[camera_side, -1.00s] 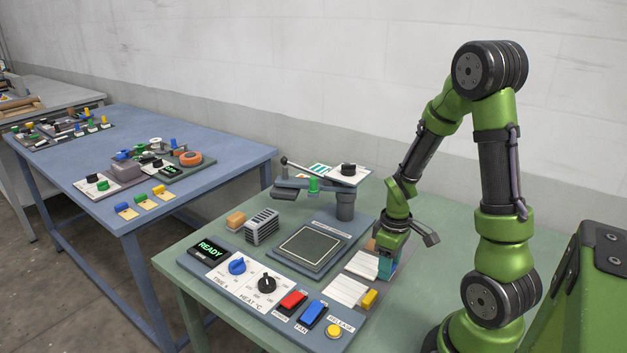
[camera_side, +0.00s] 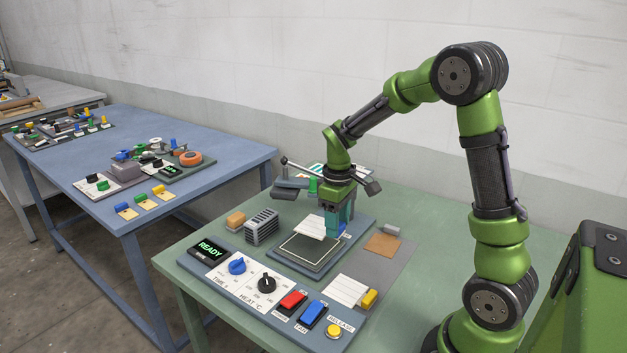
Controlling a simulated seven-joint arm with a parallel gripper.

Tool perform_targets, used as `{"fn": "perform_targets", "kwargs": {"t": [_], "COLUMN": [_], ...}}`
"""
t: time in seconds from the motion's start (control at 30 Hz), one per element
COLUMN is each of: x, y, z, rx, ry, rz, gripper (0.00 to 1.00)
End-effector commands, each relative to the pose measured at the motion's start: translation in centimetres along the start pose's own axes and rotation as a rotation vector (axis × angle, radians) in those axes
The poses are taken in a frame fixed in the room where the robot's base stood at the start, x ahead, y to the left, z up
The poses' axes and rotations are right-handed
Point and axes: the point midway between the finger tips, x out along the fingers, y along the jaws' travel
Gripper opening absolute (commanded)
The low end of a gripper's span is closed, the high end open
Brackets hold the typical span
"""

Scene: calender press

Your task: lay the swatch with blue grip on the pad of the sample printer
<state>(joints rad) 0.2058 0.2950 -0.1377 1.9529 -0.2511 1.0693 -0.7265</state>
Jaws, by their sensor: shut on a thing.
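My gripper (camera_side: 338,224) is shut on the blue grip (camera_side: 341,229) of a white swatch (camera_side: 312,226). The swatch extends to the left of the fingers, over the back right part of the pad (camera_side: 304,250) of the sample printer. I cannot tell whether it touches the pad or is held just above it. The pad is a dark square with a light outline, and its front part is bare. The printer's swing arm (camera_side: 290,190) is behind, partly hidden by my gripper.
The control panel (camera_side: 265,285) with knobs, switches and a READY display runs along the front.

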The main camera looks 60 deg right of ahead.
Motion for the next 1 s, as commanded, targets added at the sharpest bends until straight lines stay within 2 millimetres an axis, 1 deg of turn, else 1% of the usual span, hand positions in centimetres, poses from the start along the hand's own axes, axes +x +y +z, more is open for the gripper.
{"fn": "perform_targets", "kwargs": {"t": [0.03, 0.13, 0.23, 0.5, 0.6, 1.0], "x": [-0.2, -0.7, -0.2, 2.3, 2.8, 3.1], "y": [-0.1, 0.1, 0.0, 0.0, 0.1, 0.1], "z": [-1.1, -2.1, -2.0, -2.0, -2.0, -2.0], "rx": [0.016, 0.057, 0.082, 0.082, 0.081, 0.081], "ry": [0.006, 0.023, 0.019, 0.019, 0.020, 0.021], "rz": [0.001, 0.002, -0.003, -0.003, -0.002, -0.002], "gripper": [0.19, 0.19, 0.19, 0.19, 0.19, 0.19]}}
